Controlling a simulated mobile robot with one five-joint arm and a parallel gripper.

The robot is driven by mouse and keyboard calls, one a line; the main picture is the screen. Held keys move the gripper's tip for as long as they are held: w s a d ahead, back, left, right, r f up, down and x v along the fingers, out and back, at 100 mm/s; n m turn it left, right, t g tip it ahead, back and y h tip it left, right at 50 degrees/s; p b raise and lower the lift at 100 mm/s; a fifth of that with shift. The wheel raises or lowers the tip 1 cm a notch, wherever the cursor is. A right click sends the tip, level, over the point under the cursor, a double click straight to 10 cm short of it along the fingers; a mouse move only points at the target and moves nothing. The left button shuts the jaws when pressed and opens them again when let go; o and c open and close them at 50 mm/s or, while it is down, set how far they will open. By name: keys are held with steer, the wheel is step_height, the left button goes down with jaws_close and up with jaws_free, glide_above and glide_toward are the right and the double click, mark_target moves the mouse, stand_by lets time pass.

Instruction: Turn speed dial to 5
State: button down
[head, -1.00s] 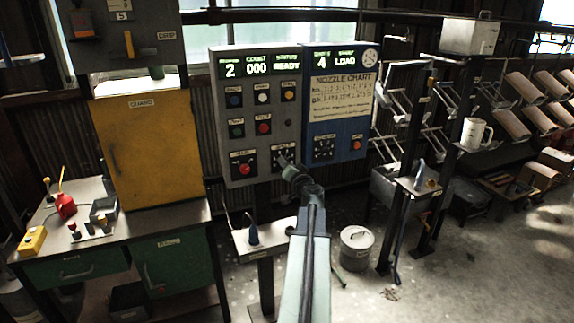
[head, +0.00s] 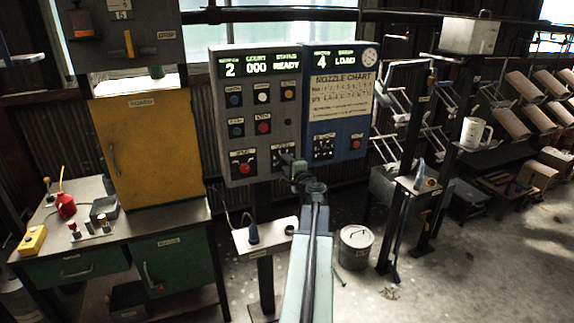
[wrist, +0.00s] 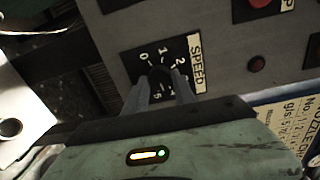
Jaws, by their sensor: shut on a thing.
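The speed dial (wrist: 160,72) is a dark knob on a black plate with white numbers and a SPEED label in the wrist view. The numbers 0, 1, 2 and 5 can be read. My gripper (wrist: 160,88) is shut on the knob, with one finger on each side of it. The knob's pointer is hidden between the fingers. In the head view my gripper (head: 288,162) covers much of the dial plate (head: 279,150), low on the grey control panel (head: 218,110). The panel's leftmost display (head: 230,69) shows 2.
A red button (head: 243,167) sits left of the dial. A blue panel (head: 350,135) with another dial (head: 323,148) adjoins on the right. A small shelf (head: 270,240) stands below. A yellow guard door (head: 145,150) stands left, and a lidded bin (head: 355,245) is on the floor.

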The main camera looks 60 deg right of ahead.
steer(key=m, duration=0.5)
steer(key=shift+s+f+m, duration=0.1)
steer(key=shift+m, duration=0.2)
steer(key=shift+t, duration=0.3)
steer(key=c, duration=1)
jaws_free()
steer(key=shift+c, duration=0.2)
steer(key=v, duration=0.7)
steer(key=shift+s, duration=0.4)
steer(key=shift+a, duration=0.1)
